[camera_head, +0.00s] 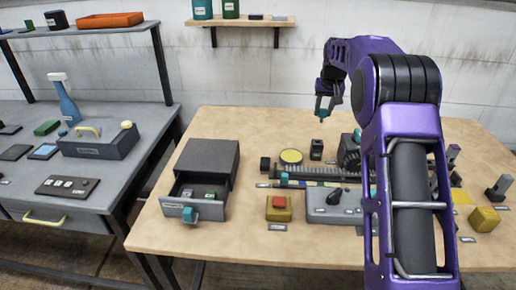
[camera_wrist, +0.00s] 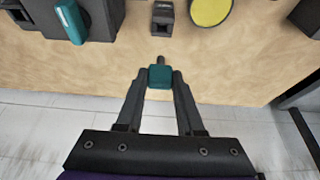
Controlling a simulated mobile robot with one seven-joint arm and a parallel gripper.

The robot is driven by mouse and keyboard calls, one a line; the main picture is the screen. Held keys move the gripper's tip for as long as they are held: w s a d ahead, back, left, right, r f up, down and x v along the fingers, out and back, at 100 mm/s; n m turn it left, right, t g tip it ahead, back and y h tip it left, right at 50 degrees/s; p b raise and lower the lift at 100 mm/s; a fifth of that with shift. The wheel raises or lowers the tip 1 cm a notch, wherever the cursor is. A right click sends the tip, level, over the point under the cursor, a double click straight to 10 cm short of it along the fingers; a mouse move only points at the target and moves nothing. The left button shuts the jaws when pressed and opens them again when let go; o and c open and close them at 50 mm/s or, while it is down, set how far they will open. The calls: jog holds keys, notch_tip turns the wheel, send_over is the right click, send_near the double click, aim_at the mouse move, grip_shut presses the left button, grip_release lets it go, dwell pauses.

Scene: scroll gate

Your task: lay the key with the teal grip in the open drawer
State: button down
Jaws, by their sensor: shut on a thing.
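My gripper (camera_head: 323,108) is raised above the back of the wooden table. It is shut on the key with the teal grip (camera_head: 322,114). In the wrist view the teal grip (camera_wrist: 159,77) sits between the two fingertips (camera_wrist: 161,82), and a short dark shaft shows beyond it. The open drawer (camera_head: 177,210) sticks out of the front of a dark grey cabinet (camera_head: 210,158) at the left of the table. It has a teal handle and holds small dark and green items. My gripper is well to the right of and above the drawer.
A small dark block (camera_head: 316,149) and a yellow disc (camera_head: 291,156) stand below the gripper. A toothed rack (camera_head: 315,172), a red button on a yellow box (camera_head: 278,207) and a grey control box (camera_head: 333,204) lie right of the drawer. A wall shelf (camera_head: 240,22) hangs behind.

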jog(key=s+a+f+n+g+y+b, duration=0.1)
jog(key=s+a+n+y, duration=0.1)
jog(key=s+a+n, duration=0.75)
jog(key=s+a+f+n+g+y+b, duration=0.1)
jog(key=s+a+n+g, duration=0.15)
jog(key=s+a, duration=0.8)
jog(key=s+a+n+g+y+b, duration=0.15)
jog(key=s+a+n, duration=0.4)
jog(key=a, duration=1.05)
jog(key=shift+n+t, duration=0.25)
jog(key=shift+t, duration=0.05)
jog(key=f+b, duration=0.2)
jog(key=f, duration=0.1)
jog(key=f+b, duration=0.2)
jog(key=f, duration=0.1)
jog(key=f+b, duration=0.2)
jog(key=f, duration=0.1)
jog(key=shift+w+d+f, duration=0.1)
jog(key=shift+w+f, duration=0.2)
jog(key=shift+w, duration=0.1)
jog(key=shift+f, duration=1.1)
